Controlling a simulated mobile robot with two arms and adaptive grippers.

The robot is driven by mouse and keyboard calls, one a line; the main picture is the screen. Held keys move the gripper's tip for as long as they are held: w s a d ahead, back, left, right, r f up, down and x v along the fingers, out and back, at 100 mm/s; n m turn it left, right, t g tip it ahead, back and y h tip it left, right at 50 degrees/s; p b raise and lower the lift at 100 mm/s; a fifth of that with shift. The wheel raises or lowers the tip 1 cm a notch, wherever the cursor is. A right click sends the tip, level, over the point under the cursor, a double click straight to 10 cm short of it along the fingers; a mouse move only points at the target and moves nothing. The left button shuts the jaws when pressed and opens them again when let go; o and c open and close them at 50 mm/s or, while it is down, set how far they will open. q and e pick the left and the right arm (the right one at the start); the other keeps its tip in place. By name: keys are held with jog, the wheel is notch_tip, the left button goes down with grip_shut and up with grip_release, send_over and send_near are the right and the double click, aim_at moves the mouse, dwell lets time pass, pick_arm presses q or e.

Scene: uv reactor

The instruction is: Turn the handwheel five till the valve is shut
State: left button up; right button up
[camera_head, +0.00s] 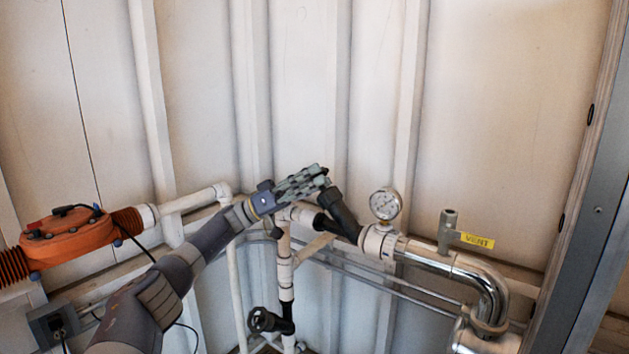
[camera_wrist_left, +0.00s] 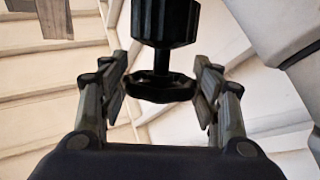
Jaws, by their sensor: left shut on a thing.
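My left gripper (camera_head: 318,175) reaches in from the left at the upper end of a slanted black valve (camera_head: 343,215) on the pipe. In the left wrist view a black handwheel (camera_wrist_left: 160,88) with a short stem sits between the two fingers (camera_wrist_left: 162,95), below the ribbed black valve bonnet (camera_wrist_left: 165,22). The gripper is shut on this handwheel by its rim. In the head view the fingers mostly hide the wheel. No number shows on it, and I cannot tell how far it is turned. My right gripper is not in view.
A pressure gauge (camera_head: 385,204) stands just right of the valve. Chrome piping (camera_head: 430,257) with a yellow VENT tag (camera_head: 477,241) runs further right. A second black handwheel (camera_head: 262,320) is low on the vertical pipe. An orange unit (camera_head: 65,238) is at left.

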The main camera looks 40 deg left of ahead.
pick_arm(q)
jog(key=o, duration=0.8)
jog(key=shift+d+f, duration=0.25)
jog(key=shift+f, duration=0.15)
jog(key=shift+r, duration=0.1)
jog(key=shift+a+r, duration=0.1)
jog(key=shift+v, duration=1.2)
jog(key=shift+s+a, duration=2.1)
jog(key=shift+a, duration=0.15)
jog(key=shift+s+a, duration=2.05)
jog(key=shift+a, duration=0.15)
